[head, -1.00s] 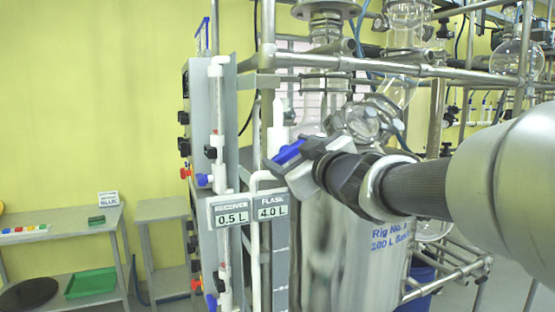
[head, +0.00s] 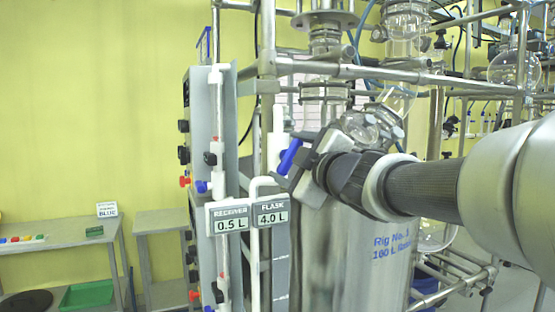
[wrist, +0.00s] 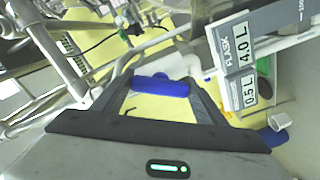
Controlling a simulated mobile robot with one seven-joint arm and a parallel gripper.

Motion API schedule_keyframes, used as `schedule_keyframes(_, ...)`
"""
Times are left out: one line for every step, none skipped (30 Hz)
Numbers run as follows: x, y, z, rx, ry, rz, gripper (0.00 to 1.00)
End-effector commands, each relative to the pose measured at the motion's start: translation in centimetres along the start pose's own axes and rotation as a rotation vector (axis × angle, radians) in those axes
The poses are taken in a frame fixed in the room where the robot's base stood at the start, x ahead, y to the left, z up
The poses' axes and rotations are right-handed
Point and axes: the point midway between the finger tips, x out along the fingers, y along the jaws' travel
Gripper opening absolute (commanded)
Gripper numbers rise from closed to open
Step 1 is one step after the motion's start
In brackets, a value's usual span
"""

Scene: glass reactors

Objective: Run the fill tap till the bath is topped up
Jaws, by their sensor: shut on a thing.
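My gripper (head: 295,158) is shut on a blue tap handle (head: 289,156) in front of the white pipework. The handle is tilted steeply. In the wrist view the blue handle (wrist: 160,85) lies between my two fingers. A large shiny vessel (head: 385,260) with blue rig lettering stands behind and below my gripper. Two labels hang to the left of it: the receiver label (head: 230,218) reads 0.5 L and the flask label (head: 271,214) reads 4.0 L. I cannot see the liquid level or any flow.
A grey panel (head: 207,120) with a white pipe and small red and blue taps stands left of the labels. Metal frame rails (head: 350,70) and glassware (head: 405,30) are close above my arm. A low shelf (head: 70,240) stands far left, with open space before the yellow wall.

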Motion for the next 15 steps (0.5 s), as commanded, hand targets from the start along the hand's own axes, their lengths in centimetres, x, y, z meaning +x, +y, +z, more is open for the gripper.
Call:
schedule_keyframes(0.01,0.08,-0.08,-0.002,0.001,0.001,0.43)
schedule_keyframes(0.01,0.08,-0.08,-0.002,0.001,0.001,0.43)
schedule_keyframes(0.01,0.09,-0.08,-0.002,0.001,0.001,0.43)
schedule_keyframes(0.01,0.09,-0.08,-0.002,0.001,0.001,0.43)
schedule_keyframes(0.01,0.09,-0.08,-0.002,0.001,0.001,0.43)
schedule_keyframes(0.01,0.09,-0.09,-0.001,0.001,0.001,0.43)
schedule_keyframes(0.01,0.09,-0.09,-0.001,0.001,0.001,0.43)
schedule_keyframes(0.01,0.09,-0.09,-0.001,0.001,0.001,0.43)
schedule_keyframes(0.01,0.09,-0.09,-0.001,0.002,0.001,0.43)
schedule_keyframes(0.01,0.09,-0.09,-0.001,0.001,0.001,0.69)
schedule_keyframes(0.01,0.09,-0.09,-0.001,0.002,0.001,0.74)
schedule_keyframes(0.01,0.09,-0.09,-0.001,0.001,0.001,0.81)
schedule_keyframes(0.01,0.08,-0.08,0.0,0.001,0.001,0.84)
schedule_keyframes(0.01,0.07,-0.07,0.0,0.001,0.001,0.84)
schedule_keyframes(0.01,0.06,-0.07,0.0,0.001,0.001,0.84)
